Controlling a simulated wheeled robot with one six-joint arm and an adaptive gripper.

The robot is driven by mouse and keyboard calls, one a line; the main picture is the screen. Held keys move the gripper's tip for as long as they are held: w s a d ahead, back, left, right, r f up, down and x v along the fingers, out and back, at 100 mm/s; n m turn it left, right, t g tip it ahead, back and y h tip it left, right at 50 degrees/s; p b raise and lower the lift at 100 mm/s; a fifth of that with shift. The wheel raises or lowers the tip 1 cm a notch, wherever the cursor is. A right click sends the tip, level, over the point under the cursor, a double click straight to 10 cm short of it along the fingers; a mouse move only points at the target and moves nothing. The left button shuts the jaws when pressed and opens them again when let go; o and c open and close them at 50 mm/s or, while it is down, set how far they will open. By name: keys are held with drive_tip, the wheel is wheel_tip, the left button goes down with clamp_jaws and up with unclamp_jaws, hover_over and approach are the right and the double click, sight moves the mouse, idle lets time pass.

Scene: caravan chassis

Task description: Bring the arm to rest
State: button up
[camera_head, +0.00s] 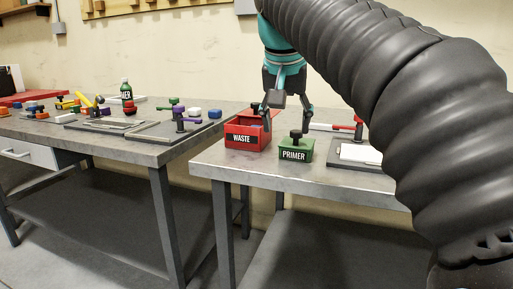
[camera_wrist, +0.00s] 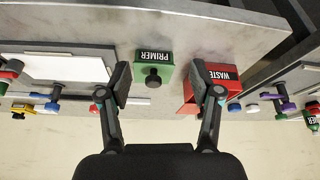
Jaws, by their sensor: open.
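My gripper (camera_head: 287,108) hangs from my arm over the right table, fingers pointing down, open. In the wrist view its two fingers (camera_wrist: 159,88) are spread apart with nothing between them but the view of the table and the green box. The red box labelled WASTE (camera_head: 245,133) stands just beside and below the fingers in the head view. The green box labelled PRIMER (camera_head: 295,150) with a dark knob stands to its right. Both boxes also show in the wrist view, the green one (camera_wrist: 153,76) between the fingertips and the red one (camera_wrist: 222,84) by the right finger.
The right table (camera_head: 222,162) also bears a dark tray with a white sheet (camera_head: 361,153) and a red-handled clamp (camera_head: 358,127). The left table (camera_head: 150,150) holds trays, coloured blocks and a green bottle (camera_head: 127,93). A gap separates the tables.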

drive_tip(key=s+d+f, duration=0.3)
drive_tip(key=s+f, duration=0.4)
drive_tip(key=f, duration=0.3)
drive_tip(key=s+d+f+n, duration=0.1)
drive_tip(key=s+d+f, duration=0.2)
drive_tip(key=s+f, duration=0.4)
drive_tip(key=s+d+f+n+t+y, duration=0.1)
drive_tip(key=s+d+f, duration=0.3)
drive_tip(key=s+f, duration=0.3)
wheel_tip(320, 180, down, 6)
drive_tip(key=shift+s+r, duration=0.15)
drive_tip(key=shift+r, duration=0.05)
